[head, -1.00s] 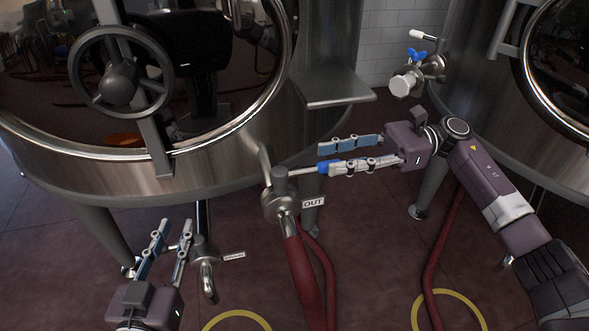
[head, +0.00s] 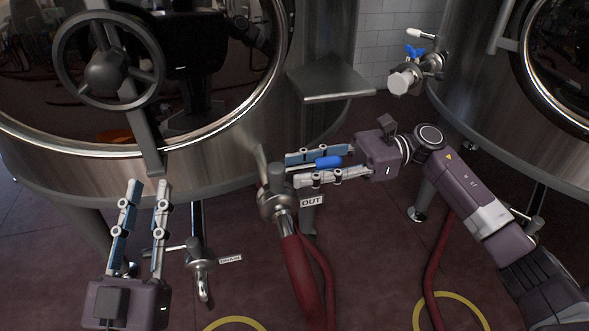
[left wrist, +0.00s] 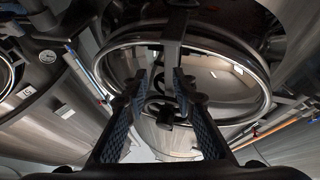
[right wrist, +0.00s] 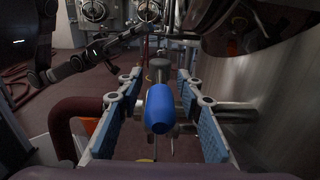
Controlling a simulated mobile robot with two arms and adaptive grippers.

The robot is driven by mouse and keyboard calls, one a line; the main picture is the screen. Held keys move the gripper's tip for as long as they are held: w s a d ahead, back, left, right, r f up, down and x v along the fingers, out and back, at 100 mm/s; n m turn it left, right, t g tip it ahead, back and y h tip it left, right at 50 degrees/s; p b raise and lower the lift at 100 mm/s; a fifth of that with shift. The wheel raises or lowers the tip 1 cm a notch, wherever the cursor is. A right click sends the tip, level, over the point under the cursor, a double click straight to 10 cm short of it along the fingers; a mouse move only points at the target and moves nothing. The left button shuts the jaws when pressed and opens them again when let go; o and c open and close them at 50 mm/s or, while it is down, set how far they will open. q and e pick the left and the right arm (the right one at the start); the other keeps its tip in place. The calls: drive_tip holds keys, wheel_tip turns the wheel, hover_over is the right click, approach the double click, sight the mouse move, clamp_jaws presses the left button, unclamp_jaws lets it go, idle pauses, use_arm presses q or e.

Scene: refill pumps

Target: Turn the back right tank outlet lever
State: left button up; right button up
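The outlet lever has a blue grip (head: 328,162) and sticks out to the right from the metal outlet valve (head: 273,203), beside an OUT label (head: 312,202). My right gripper (head: 291,168) is open around the lever, with one finger on each side. In the right wrist view the blue grip (right wrist: 159,108) sits between the blue-padded fingers (right wrist: 158,92), with a gap on both sides. My left gripper (head: 149,185) is open and empty in front of the tank, left of a lower valve (head: 200,258). It also shows open in the left wrist view (left wrist: 164,75).
A large steel tank (head: 200,165) with a round door and handwheel (head: 107,72) stands behind. A metal shelf (head: 330,84) juts out above the right gripper. A red hose (head: 300,275) hangs from the outlet valve. Another blue-handled valve (head: 415,70) is on the right tank.

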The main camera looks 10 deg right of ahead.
drive_tip(key=shift+a, duration=1)
drive_tip(key=shift+c, duration=0.6)
clamp_jaws()
